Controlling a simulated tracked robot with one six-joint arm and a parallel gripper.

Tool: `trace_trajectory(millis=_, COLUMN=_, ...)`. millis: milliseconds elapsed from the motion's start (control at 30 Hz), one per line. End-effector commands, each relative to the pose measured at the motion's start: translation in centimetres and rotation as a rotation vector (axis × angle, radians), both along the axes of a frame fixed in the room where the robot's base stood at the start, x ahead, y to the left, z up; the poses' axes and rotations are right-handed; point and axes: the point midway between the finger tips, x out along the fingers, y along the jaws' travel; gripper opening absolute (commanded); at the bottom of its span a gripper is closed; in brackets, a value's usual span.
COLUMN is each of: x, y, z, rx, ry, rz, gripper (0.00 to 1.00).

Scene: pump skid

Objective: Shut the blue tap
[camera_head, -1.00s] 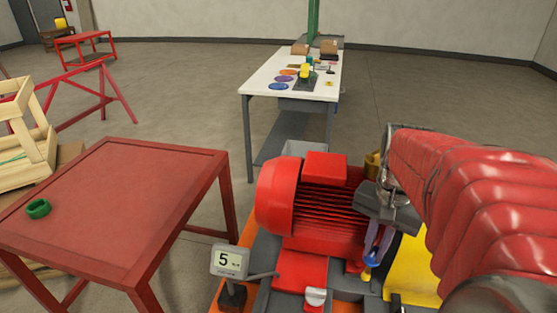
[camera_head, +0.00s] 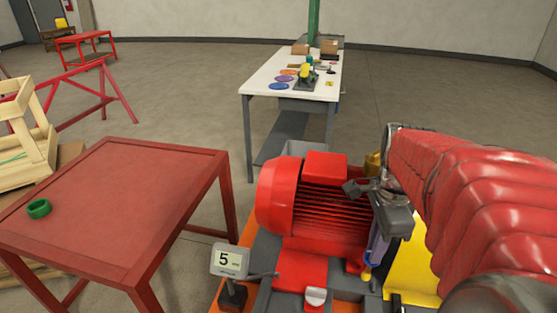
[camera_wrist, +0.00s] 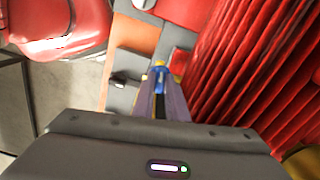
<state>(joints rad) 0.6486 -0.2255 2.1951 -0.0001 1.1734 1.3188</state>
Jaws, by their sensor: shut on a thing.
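The blue tap (camera_wrist: 160,76) shows between my fingertips in the wrist view, with small yellow parts around it. In the head view the tap is mostly hidden behind my fingers, and only a small yellow part shows below them. My gripper (camera_wrist: 161,84) has its two purple fingers closed on the tap, one on each side. In the head view my gripper (camera_head: 371,262) points down beside the red motor (camera_head: 318,205). The exact angle of the tap's handle is hard to tell.
The finned motor stands close beside my fingers. A yellow part (camera_head: 412,268) lies right of my gripper. A red table (camera_head: 120,205) with a green ring (camera_head: 38,208) stands left.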

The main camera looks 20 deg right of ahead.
Motion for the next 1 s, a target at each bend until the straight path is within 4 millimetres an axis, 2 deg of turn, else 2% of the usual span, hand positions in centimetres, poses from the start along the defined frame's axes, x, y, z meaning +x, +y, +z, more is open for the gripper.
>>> trace_trajectory(millis=200, x=0.25, y=0.03, z=-0.04, rx=0.001, ry=-0.007, rz=-0.137, gripper=0.0)
trace_trajectory(millis=400, x=0.23, y=-0.01, z=-0.02, rx=0.0, ry=-0.007, rz=-0.203, gripper=0.0)
trace_trajectory(millis=867, x=0.23, y=-0.07, z=0.03, rx=0.0, ry=-0.007, rz=-0.221, gripper=0.0)
trace_trajectory(millis=900, x=0.23, y=-0.07, z=0.03, rx=-0.001, ry=-0.007, rz=-0.221, gripper=0.14)
trace_trajectory(millis=1000, x=0.19, y=-0.07, z=0.03, rx=0.0, ry=-0.006, rz=-0.221, gripper=0.21)
